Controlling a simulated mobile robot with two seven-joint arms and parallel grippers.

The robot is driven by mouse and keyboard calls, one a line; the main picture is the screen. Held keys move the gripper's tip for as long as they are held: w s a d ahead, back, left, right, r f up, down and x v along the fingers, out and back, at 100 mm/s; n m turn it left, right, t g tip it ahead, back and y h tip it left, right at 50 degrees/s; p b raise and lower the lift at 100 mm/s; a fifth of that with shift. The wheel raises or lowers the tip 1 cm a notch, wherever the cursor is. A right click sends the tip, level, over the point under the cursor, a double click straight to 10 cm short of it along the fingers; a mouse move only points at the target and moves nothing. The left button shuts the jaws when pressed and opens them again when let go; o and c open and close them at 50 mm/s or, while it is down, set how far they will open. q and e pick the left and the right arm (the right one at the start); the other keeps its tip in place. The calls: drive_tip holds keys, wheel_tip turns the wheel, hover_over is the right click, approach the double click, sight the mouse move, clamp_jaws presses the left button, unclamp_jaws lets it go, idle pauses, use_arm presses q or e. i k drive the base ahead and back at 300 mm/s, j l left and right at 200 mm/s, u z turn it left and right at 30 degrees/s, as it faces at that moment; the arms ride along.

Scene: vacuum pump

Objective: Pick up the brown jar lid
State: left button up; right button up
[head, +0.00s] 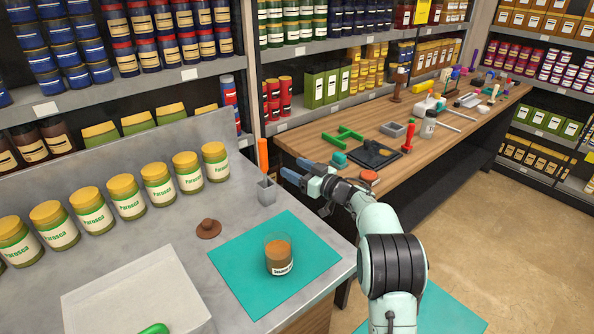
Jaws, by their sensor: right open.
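The brown jar lid (208,229) lies on the grey counter, left of the teal mat, with its knob facing up. A clear jar (279,256) with brown contents and a label stands upright and without a lid on the teal mat (232,262). My right gripper (296,172) is at the counter's right edge, beyond the mat and to the right of the lid. It is open and empty, well apart from the lid and the jar. My left gripper is not in the picture.
A row of yellow-lidded jars (128,198) stands along the counter's back. A small grey holder (266,190) with an orange-handled tool stands near my right gripper. A white tray (98,297) is at the front left. A wooden bench (340,119) with tools lies beyond.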

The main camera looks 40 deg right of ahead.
sight(209, 228)
drive_tip(key=k+l, duration=0.1)
drive_tip(key=k, duration=0.9)
